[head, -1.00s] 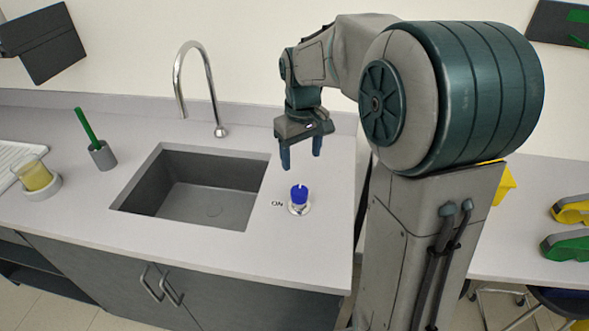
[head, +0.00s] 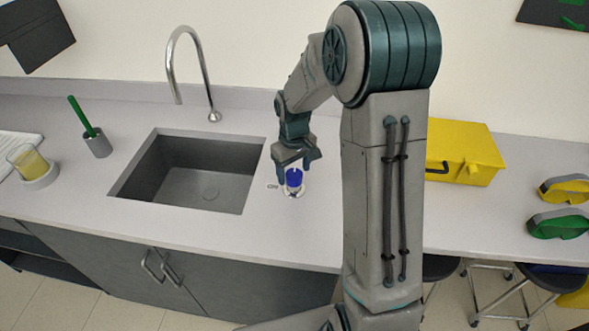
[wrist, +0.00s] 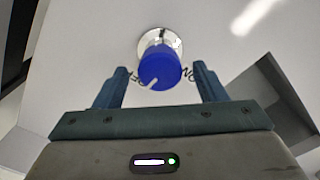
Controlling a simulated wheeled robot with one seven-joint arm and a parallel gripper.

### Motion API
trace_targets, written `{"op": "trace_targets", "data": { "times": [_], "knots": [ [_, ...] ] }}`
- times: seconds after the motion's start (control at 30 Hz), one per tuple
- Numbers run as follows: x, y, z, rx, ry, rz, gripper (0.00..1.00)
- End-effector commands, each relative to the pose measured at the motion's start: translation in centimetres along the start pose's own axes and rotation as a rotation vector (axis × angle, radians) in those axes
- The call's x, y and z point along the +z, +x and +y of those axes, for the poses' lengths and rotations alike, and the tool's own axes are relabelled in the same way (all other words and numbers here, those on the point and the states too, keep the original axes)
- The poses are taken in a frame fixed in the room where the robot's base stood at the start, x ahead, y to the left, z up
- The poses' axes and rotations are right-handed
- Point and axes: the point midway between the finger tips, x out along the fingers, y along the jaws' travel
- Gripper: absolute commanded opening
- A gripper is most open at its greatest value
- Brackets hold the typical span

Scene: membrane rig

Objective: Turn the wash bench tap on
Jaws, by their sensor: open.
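The blue tap knob (head: 294,178) stands on a round pale base on the bench, right of the sink (head: 190,170). In the wrist view the knob (wrist: 160,66) has a white pointer mark that points down and left, toward the label on the left side, which is partly readable. The "ON" label (wrist: 187,74) is on the right side there. My gripper (head: 293,176) is open just above the knob; in the wrist view its fingertips (wrist: 160,75) lie either side of the knob with gaps. The curved metal spout (head: 205,75) rises behind the sink. No water shows.
A brush holder with a green brush (head: 97,142) and a beaker of yellow liquid (head: 31,165) stand left of the sink. A yellow case (head: 465,152) and yellow and green goggles (head: 558,224) lie on the right bench. The bench front edge is clear.

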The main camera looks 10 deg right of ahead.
Motion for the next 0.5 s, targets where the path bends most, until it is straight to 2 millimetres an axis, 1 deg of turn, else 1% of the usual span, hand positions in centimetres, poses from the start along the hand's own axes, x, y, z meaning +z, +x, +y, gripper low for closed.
{"op": "trace_targets", "data": {
  "times": [0.13,0.4,0.43,0.47,0.5],
  "knots": [
    [-0.01,0.82,-0.03,0.0,0.0,0.0,0.65],
    [-0.01,0.97,-0.03,0.0,0.0,0.001,0.65],
    [-0.01,0.97,-0.03,0.0,0.0,0.001,0.59],
    [-0.01,0.96,-0.03,0.0,0.0,0.001,0.51],
    [-0.01,0.96,-0.03,0.0,0.0,0.001,0.4]
  ]
}}
